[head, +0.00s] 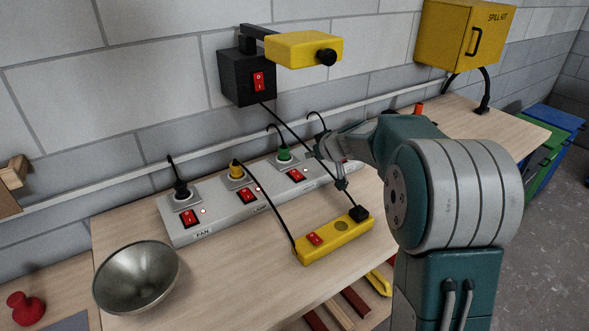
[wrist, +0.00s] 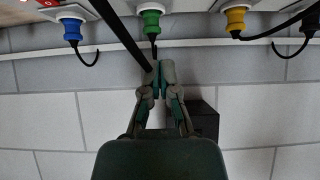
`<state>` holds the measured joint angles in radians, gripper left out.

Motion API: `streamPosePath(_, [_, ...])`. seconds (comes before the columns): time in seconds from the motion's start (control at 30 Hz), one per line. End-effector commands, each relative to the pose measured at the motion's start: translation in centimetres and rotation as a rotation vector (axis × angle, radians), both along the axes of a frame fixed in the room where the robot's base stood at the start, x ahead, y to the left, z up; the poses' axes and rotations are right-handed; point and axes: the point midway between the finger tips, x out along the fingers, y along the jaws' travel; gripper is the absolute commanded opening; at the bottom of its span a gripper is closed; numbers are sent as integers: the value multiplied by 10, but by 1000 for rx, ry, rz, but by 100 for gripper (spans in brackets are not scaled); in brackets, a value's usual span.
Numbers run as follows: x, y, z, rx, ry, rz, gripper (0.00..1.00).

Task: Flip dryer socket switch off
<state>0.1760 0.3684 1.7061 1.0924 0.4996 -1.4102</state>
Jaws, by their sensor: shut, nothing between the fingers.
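A long grey socket strip (head: 222,216) lies along the wall on the bench. It has red rocker switches: one by the black plug (head: 181,189) labelled FAN, one by the yellow plug (head: 237,171), whose label looks like LAMP, and one (head: 295,175) by the green plug (head: 284,154). I cannot read a dryer label. My gripper (head: 342,184) is shut and empty, over the strip's right end, hiding much of it. In the wrist view the shut fingertips (wrist: 161,70) are near the green plug (wrist: 151,20); a blue plug (wrist: 72,28) and part of a red switch (wrist: 47,3) show left.
A metal bowl (head: 137,278) stands at the left front. A yellow lamp-like arm (head: 303,48) juts from the wall.

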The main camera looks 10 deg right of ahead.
Motion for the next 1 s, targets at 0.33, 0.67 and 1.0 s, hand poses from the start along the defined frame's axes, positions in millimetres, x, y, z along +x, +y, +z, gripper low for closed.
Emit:
streamPosePath(0.33, [3,-1,-2,-3,-4,1,0])
streamPosePath(0.67, [34,12,-30,-3,0,2,0])
streamPosePath(1.0, [78,31,-67,-2,-1,2,0])
